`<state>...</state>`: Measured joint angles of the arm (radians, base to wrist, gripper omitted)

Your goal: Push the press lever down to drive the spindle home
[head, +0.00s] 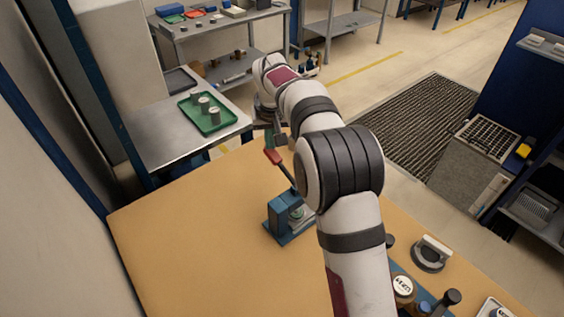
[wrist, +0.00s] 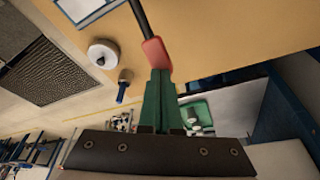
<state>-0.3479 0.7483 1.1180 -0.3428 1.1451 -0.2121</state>
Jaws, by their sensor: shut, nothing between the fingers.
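The blue press (head: 283,218) stands on the tan table. Its dark lever rises up and to the left to a red grip (head: 273,156), so the lever is raised and tilted. My gripper (head: 268,146) has green fingers, shut and empty, with tips right at the red grip. In the wrist view the fingertips (wrist: 158,72) meet the end of the red grip (wrist: 156,54); whether they touch it I cannot tell.
A metal side table (head: 150,140) holds a green tray (head: 222,122) with several round parts. A round gauge-like part (head: 403,287) and a grey-handled piece (head: 431,252) are at the tan table's right. The tan table (head: 190,240) is clear left of the press.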

